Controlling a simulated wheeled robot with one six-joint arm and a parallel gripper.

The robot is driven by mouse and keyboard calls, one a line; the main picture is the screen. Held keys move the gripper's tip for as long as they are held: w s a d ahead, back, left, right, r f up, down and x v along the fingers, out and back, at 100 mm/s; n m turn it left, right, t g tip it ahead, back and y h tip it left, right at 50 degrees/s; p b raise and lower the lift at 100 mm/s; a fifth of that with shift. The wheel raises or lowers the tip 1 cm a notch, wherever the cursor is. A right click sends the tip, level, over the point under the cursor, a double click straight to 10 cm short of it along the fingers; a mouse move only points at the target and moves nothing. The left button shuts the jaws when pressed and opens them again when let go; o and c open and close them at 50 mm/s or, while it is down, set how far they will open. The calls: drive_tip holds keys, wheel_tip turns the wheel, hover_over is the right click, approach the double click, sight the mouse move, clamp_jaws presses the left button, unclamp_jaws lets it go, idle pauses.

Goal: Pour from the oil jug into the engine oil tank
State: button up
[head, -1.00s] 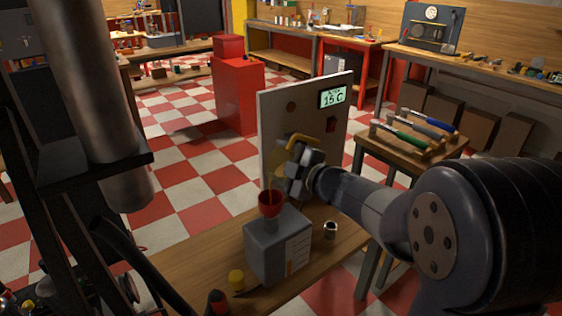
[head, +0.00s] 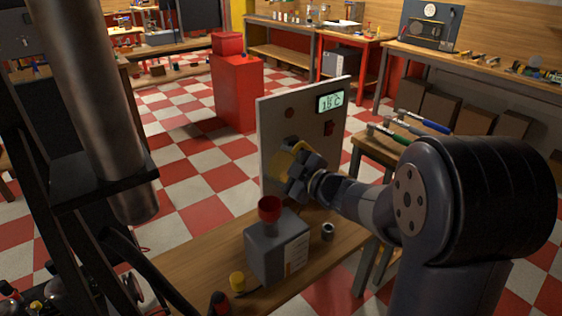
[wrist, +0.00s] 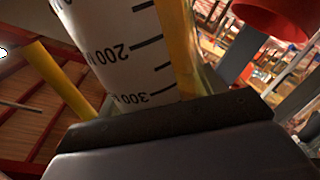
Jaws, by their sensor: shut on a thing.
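The engine oil tank is a grey box (head: 272,252) with a pale label on the bench. A red funnel (head: 269,210) stands in its top; it also shows at the upper right of the wrist view (wrist: 272,18). My gripper (head: 293,182) is shut on the oil jug (head: 284,162), above and slightly right of the funnel and apart from it. The jug has yellow parts and, in the wrist view, a pale wall (wrist: 125,45) with an upside-down millilitre scale. The gripper hides most of the jug in the head view. I see no stream of oil.
A yellow cap (head: 237,281), a dark bottle with a red top (head: 220,302) and a small metal cup (head: 328,231) stand near the tank. An upright panel with a display (head: 300,130) rises behind. A side stand (head: 385,150) holds several handled tools.

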drive_tip(key=shift+r, duration=0.1)
drive_tip(key=r+m+p, duration=0.1)
drive_tip(key=p, duration=0.1)
drive_tip(key=shift+r+p, duration=0.35)
drive_tip(key=shift+r, duration=0.05)
wheel_tip(320, 180, up, 4)
drive_tip(key=m+y+p, duration=0.1)
drive_tip(key=m+p, duration=0.3)
drive_tip(key=p, duration=0.3)
drive_tip(key=shift+r, duration=0.2)
drive_tip(key=shift+r+m+p, duration=0.2)
drive_tip(key=shift+m+p, duration=0.25)
drive_tip(key=shift+m, duration=0.15)
drive_tip(key=shift+a+f, duration=0.1)
drive_tip(key=shift+s+a+f+m+t, duration=0.15)
drive_tip(key=shift+f+m+t, duration=0.2)
drive_tip(key=shift+m, duration=0.45)
drive_tip(key=shift+r, duration=0.15)
